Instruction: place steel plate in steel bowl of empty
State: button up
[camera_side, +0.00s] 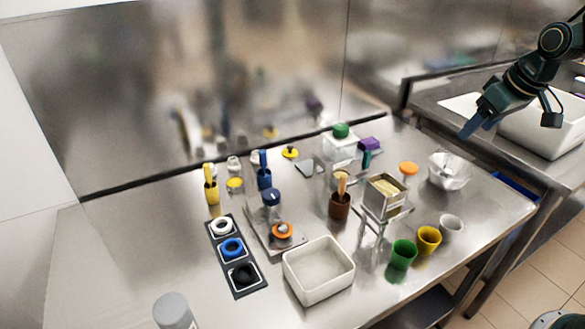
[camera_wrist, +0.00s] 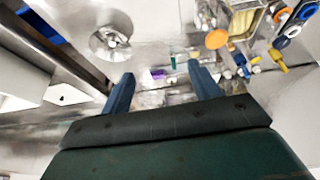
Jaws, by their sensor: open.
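A shiny steel bowl (camera_side: 448,172) stands on the steel table at the right, with something pale and reflective inside that I cannot make out. It also shows in the wrist view (camera_wrist: 110,40), at the upper left. I cannot pick out a steel plate for certain. A small flat grey piece (camera_side: 309,168) lies near the back of the table, and I cannot tell its material. My gripper (camera_side: 476,126) is above and behind the bowl, apart from it. In the wrist view its blue fingers (camera_wrist: 160,72) are spread, with nothing between them.
A white tub (camera_side: 318,270) stands at the front. Green (camera_side: 402,254) and yellow (camera_side: 428,240) cups stand at the right front. A square tin (camera_side: 385,197) on a stand and an orange-topped item (camera_side: 408,169) are left of the bowl. A white basin (camera_side: 545,125) lies right.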

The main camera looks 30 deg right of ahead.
jog(key=s+a+r, duration=0.1)
jog(key=s+a, duration=0.4)
jog(key=s, duration=0.4)
jog(key=s+a+r, duration=0.1)
jog(key=s+a, duration=0.5)
jog(key=s, duration=0.3)
jog(key=shift+s+r+t+y, duration=0.3)
jog(key=shift+s+r+t, duration=0.1)
jog(key=shift+o, duration=0.2)
